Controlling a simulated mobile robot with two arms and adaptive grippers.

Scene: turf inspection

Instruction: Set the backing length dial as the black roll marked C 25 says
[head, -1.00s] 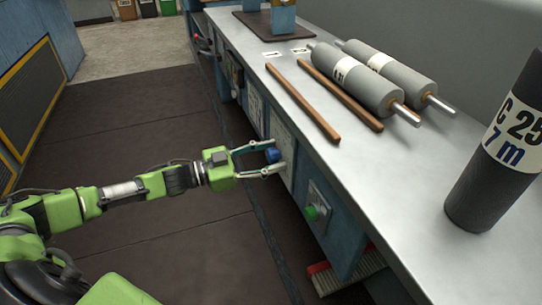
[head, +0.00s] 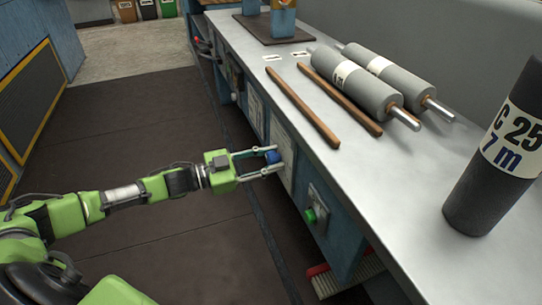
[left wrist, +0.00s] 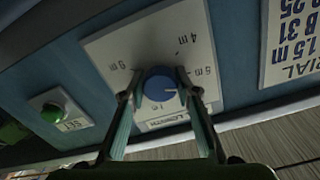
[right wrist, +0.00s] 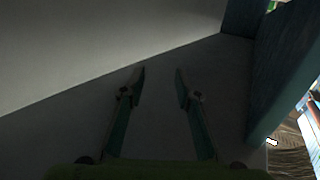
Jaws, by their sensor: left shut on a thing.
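The black roll (head: 482,200) stands upright on the bench at the right, with a white label (head: 515,140) reading "C 25" and "7 m". The blue dial knob (head: 272,157) is on the bench's front panel. My left gripper (head: 270,162) is shut on it, one finger on each side. In the left wrist view the knob (left wrist: 160,84) sits on a white plate (left wrist: 205,50) with metre marks, seen turned round. A pale mark shows at the knob's right side; its exact reading is unclear. My right gripper (right wrist: 155,75) is open and empty, away from the dial.
A green button (head: 310,215) sits on the front panel nearer me; it also shows in the left wrist view (left wrist: 52,113). A printed sheet (left wrist: 290,42) is beside the dial plate. Grey rollers (head: 355,85) and wooden rods (head: 300,105) lie on the bench. A brush (head: 325,283) is below.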

